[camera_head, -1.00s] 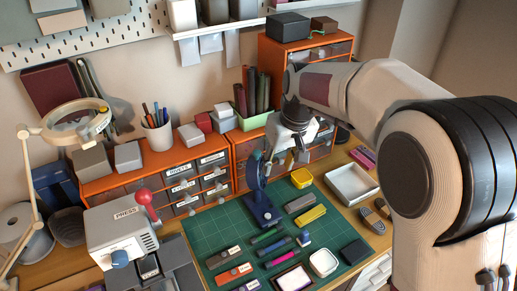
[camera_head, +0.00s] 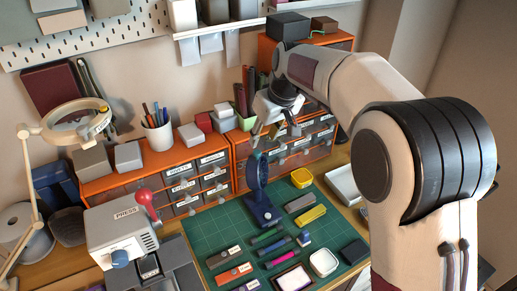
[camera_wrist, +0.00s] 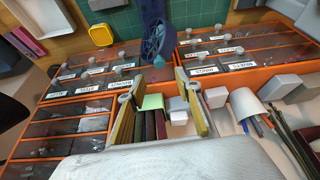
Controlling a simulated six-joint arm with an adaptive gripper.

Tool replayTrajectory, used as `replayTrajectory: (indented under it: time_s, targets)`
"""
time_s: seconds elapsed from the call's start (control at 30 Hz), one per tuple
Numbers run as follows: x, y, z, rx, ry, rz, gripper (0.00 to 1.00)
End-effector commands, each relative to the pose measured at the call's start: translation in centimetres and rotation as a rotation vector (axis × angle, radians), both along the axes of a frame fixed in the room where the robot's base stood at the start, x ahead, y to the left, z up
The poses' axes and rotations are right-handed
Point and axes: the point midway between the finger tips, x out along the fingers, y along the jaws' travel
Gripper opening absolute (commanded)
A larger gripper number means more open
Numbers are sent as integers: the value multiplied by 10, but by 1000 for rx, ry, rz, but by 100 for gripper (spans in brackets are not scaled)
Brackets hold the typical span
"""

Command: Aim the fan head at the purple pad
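The blue fan (camera_head: 257,178) stands upright on its base on the green cutting mat, its round head turned nearly edge-on in the head view. The fan also shows upside down at the top of the wrist view (camera_wrist: 157,38). My gripper (camera_head: 266,133) is just above and behind the fan head, in front of the orange drawers. In the wrist view my gripper's two fingers (camera_wrist: 155,88) stand apart with nothing between them, and the fan is beyond their tips. A small purple-edged item (camera_head: 248,285) lies at the mat's front edge; I cannot tell whether it is the purple pad.
Orange drawer units (camera_head: 185,187) line the back. A white press (camera_head: 122,230) with a red knob stands left. Several sticks, a yellow box (camera_head: 301,178) and a white dish (camera_head: 323,262) lie on the mat (camera_head: 215,235). A white tray (camera_head: 342,185) sits to the right, partly behind my arm.

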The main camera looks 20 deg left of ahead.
Motion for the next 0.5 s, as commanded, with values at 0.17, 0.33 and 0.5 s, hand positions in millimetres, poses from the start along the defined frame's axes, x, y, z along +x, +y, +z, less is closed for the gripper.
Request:
replayTrajectory:
  time_s: [0.17,0.33,0.5]
  targets:
    - [2,2,-8,-1,2,0,34]
    - [5,7,-23,-1,3,-1,34]
    - [11,12,-41,-1,2,-1,34]
